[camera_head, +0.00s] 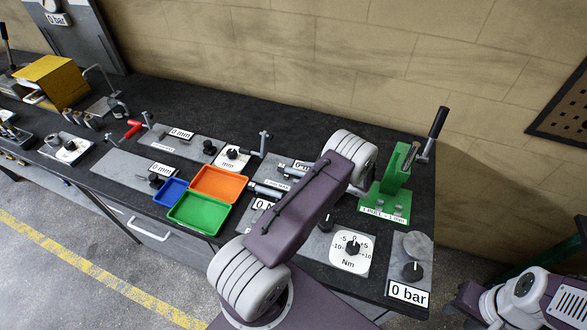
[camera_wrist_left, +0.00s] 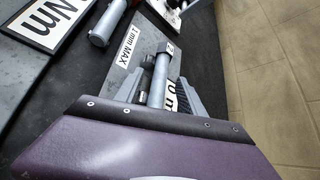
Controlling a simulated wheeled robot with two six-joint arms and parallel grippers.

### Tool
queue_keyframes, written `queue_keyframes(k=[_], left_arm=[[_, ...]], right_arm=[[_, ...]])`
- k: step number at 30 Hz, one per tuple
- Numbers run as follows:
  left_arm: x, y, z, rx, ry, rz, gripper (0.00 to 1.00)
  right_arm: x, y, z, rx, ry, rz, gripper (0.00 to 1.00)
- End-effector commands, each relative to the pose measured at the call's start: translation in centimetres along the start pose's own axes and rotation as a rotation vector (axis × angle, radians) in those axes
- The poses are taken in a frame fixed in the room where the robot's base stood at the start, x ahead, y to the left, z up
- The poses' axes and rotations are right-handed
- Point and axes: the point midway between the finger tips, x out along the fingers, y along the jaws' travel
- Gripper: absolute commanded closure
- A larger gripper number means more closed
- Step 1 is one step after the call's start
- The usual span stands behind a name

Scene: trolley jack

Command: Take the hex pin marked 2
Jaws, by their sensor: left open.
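My left gripper (camera_wrist_left: 158,94) is open, with one grey finger on each side of the pin. I cannot tell whether either finger touches it. My right gripper is not in view; only part of my right arm shows at the lower right.
A green press (camera_head: 397,172) stands right of my left arm. A Nm dial (camera_head: 350,250) and a "0 bar" panel (camera_head: 408,290) lie at the front right. Orange (camera_head: 218,182), green (camera_head: 198,213) and blue (camera_head: 171,191) trays sit to the left. A wall runs behind the bench.

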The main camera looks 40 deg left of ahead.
Motion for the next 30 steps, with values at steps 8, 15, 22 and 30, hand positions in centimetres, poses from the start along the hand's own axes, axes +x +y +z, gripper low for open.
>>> queue_keyframes(k=[8, 15, 22, 30], left_arm=[[2.3, -0.1, 0.0, -0.001, 0.001, -0.001, 0.53], [2.3, -0.1, 0.0, -0.001, 0.001, -0.001, 0.87], [2.3, 0.0, 0.1, -0.001, 0.000, 0.000, 1.00], [2.3, 0.0, 0.0, -0.001, 0.000, 0.001, 1.00]], right_arm=[[-0.9, 0.0, -0.1, 0.000, 0.000, 0.000, 0.64], [-0.8, 0.0, -0.1, 0.000, 0.000, 0.000, 0.64], [-0.8, 0.0, -0.1, 0.000, 0.000, 0.000, 0.64], [-0.8, 0.0, -0.1, 0.000, 0.000, 0.000, 0.64]])
